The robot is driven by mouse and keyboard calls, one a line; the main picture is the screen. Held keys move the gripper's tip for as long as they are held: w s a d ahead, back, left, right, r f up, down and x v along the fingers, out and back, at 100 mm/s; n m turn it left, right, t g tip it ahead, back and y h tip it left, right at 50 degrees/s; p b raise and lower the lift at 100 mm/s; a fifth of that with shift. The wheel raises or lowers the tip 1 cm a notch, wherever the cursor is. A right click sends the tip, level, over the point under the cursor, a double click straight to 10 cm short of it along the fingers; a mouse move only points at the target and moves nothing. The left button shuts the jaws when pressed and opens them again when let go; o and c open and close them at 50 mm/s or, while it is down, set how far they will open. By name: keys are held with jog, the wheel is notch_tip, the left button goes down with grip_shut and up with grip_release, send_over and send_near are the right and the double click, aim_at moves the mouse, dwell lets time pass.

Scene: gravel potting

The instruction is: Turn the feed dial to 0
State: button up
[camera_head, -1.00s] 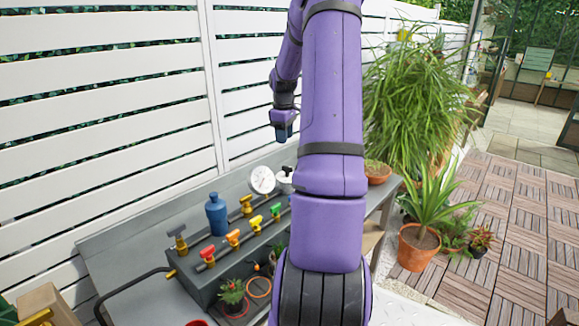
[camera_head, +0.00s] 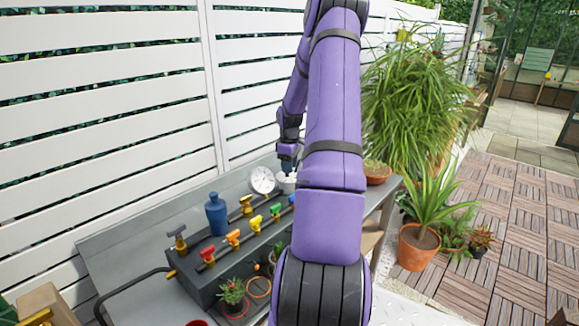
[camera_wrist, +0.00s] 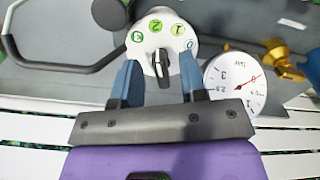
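The feed dial (camera_wrist: 147,48) is a white disc with green, yellow and white number marks along its far edge in the wrist view. Its black bar knob (camera_wrist: 162,66) stands lengthwise in that view, its far end roughly toward the green 2. The 0 mark is at the right of the number arc. My gripper (camera_wrist: 160,64) is open, with one blue finger on each side of the knob and a gap on both sides. In the head view my gripper (camera_head: 288,168) is just above the dial (camera_head: 285,187), which my arm partly hides.
A white pressure gauge (camera_head: 262,180) stands close beside the dial. A blue bottle (camera_head: 217,214) and several coloured valves, including a red one (camera_head: 207,255), line the grey bench (camera_head: 120,262). Small potted plants (camera_head: 232,292) stand in front of the valves.

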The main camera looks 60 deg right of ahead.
jog(key=shift+f, duration=0.15)
jog(key=shift+c, duration=0.2)
grip_shut()
